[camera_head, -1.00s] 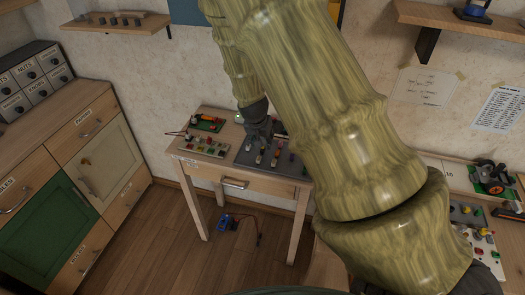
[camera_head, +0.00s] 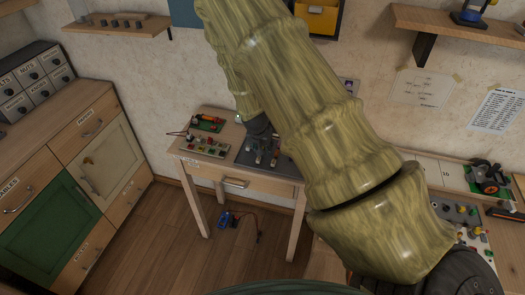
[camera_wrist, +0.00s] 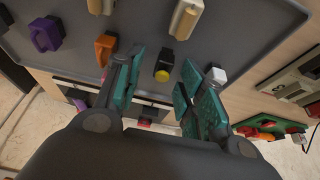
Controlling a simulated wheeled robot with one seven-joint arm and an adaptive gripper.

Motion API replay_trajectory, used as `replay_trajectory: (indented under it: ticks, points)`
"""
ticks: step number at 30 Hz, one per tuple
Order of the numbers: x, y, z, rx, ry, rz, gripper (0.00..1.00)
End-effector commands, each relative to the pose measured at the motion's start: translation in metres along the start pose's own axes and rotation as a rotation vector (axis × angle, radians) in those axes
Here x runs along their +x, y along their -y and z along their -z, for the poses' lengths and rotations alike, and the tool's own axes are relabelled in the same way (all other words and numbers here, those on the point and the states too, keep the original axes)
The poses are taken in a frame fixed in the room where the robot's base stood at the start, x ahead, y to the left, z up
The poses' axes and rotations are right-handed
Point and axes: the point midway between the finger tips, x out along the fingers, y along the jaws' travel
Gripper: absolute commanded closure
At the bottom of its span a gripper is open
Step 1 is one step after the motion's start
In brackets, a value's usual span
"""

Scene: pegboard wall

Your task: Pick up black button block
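A small black block with a round yellow button (camera_wrist: 163,66) sits on the dark grey board (camera_wrist: 245,30) in the wrist view. My gripper (camera_wrist: 163,62) is open, with one teal-padded finger to each side of this block in the picture. The fingers appear apart from it, and their exact height over the board is unclear. In the head view, my gripper (camera_head: 262,156) is over the grey board (camera_head: 284,164) on the small wooden table. There the block is too small or hidden to make out.
In the wrist view, an orange block (camera_wrist: 105,44) and a purple block (camera_wrist: 46,34) lie left, a cream block (camera_wrist: 185,18) above, and a white-topped block (camera_wrist: 216,75) right by a finger. Another board with coloured parts (camera_head: 205,145) is left on the table.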

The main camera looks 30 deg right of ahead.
Motion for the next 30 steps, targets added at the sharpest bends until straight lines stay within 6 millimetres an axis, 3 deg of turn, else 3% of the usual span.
replay_trajectory:
  ticks: [8, 15, 30]
  points:
    - [0.0015, -0.0001, 0.0001, 0.0, 0.0, 0.0, 0.61]
    - [0.0014, -0.0001, 0.0, 0.0, 0.0, 0.0, 0.99]
    - [-0.0035, 0.0001, 0.0023, 0.001, -0.001, 0.0, 0.99]
